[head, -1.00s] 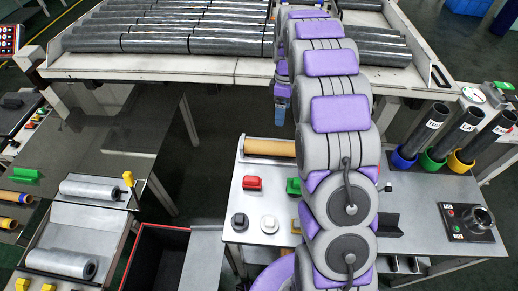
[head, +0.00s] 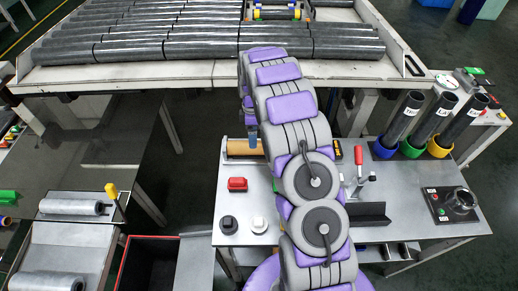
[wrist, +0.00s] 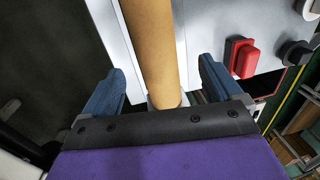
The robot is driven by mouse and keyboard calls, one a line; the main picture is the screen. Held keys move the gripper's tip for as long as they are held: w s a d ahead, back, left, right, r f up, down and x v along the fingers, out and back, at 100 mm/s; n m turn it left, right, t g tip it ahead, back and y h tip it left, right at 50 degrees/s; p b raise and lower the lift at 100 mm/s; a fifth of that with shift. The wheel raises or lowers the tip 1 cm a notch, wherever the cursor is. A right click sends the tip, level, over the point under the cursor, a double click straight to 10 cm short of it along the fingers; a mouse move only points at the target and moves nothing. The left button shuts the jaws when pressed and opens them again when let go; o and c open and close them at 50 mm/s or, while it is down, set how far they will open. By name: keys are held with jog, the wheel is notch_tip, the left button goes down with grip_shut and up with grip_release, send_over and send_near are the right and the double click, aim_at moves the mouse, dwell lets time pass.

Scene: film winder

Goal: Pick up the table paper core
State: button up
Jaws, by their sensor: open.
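The tan paper core (head: 240,148) lies along the back edge of the grey table (head: 262,205) in the head view, its right part hidden behind my arm. In the wrist view the core (wrist: 150,45) runs from the top edge down between the two blue fingers of my gripper (wrist: 161,70). The fingers are spread wide, with a visible gap on either side of the core. In the head view only a blue finger shows, beside the core. How far the fingers are above it is unclear.
A red block (head: 237,184), a black knob (head: 228,224) and a white knob (head: 259,224) sit on the table. A red-handled clamp (head: 360,165) and upright dark tubes (head: 405,115) stand at right. A large rack of dark rolls (head: 200,45) spans the back.

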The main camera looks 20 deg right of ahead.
aim_at(259, 148)
jog(key=shift+s+f+b, duration=0.15)
jog(key=shift+f+b, duration=0.45)
jog(key=shift+f, duration=2.55)
jog(key=shift+c, duration=0.3)
jog(key=c, duration=1.2)
jog(key=shift+c, duration=0.2)
jog(key=shift+s+r, duration=0.1)
jog(key=shift+r, duration=0.05)
